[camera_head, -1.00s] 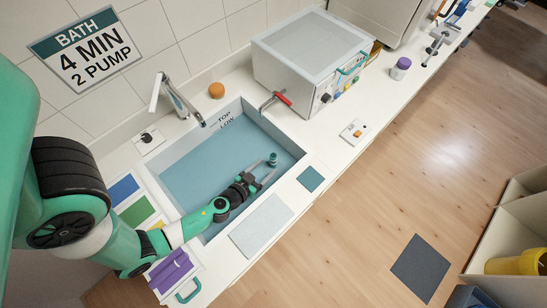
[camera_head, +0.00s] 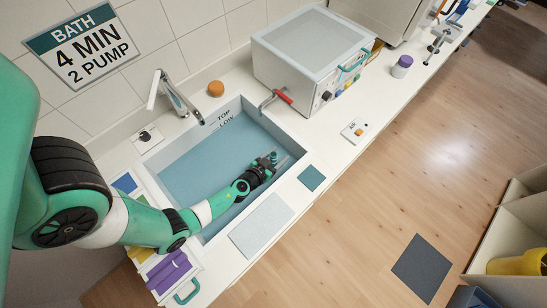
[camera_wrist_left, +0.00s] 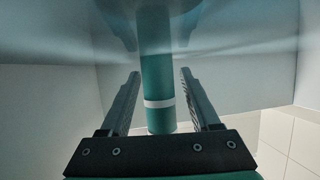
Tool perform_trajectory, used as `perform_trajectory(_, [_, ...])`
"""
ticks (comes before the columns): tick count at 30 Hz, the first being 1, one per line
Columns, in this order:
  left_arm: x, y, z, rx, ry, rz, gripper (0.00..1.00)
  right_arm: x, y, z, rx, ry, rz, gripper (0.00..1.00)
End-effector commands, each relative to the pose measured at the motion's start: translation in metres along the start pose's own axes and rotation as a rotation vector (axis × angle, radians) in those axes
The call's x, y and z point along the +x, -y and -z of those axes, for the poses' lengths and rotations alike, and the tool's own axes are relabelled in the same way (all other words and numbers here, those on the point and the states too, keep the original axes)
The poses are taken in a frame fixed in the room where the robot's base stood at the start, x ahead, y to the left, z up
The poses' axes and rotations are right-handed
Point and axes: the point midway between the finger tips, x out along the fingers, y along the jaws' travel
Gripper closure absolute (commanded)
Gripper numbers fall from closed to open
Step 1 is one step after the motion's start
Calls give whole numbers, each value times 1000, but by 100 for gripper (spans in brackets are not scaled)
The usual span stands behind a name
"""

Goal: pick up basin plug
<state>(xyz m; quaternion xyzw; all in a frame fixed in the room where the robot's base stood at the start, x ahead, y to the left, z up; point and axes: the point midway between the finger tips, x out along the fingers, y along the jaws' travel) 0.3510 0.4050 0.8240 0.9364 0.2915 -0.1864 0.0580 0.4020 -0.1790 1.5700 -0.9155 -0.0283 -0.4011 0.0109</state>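The basin plug (camera_head: 273,156) is a small teal upright piece near the right end of the basin (camera_head: 215,155), mostly hidden by my gripper in the head view. In the left wrist view the plug (camera_wrist_left: 156,88) is a teal cylinder with a white band, standing between my fingers. My left gripper (camera_head: 276,161) reaches down into the basin at the plug. In the left wrist view the left gripper (camera_wrist_left: 158,73) is open, one finger on each side of the plug, with gaps showing. My right gripper is in neither view.
The basin holds blue water, and its walls stand close around my gripper. A faucet (camera_head: 178,97) and an orange round object (camera_head: 216,88) stand behind it. A white box-shaped appliance (camera_head: 310,55) with a red-handled lever (camera_head: 283,96) stands to the right. A grey mat (camera_head: 262,225) lies in front.

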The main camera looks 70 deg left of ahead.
Motion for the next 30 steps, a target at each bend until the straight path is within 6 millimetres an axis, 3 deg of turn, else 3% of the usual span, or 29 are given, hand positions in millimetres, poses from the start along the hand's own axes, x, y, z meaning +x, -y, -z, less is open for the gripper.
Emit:
perform_trajectory(1, [0,0,0,0,0,0,48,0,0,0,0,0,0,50])
perform_trajectory(10, [0,0,0,0,0,0,100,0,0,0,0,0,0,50])
perform_trajectory(22, [-3,0,6,-1,-1,0,100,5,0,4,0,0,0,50])
perform_trajectory(30, [-25,0,60,-3,-2,0,100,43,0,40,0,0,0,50])
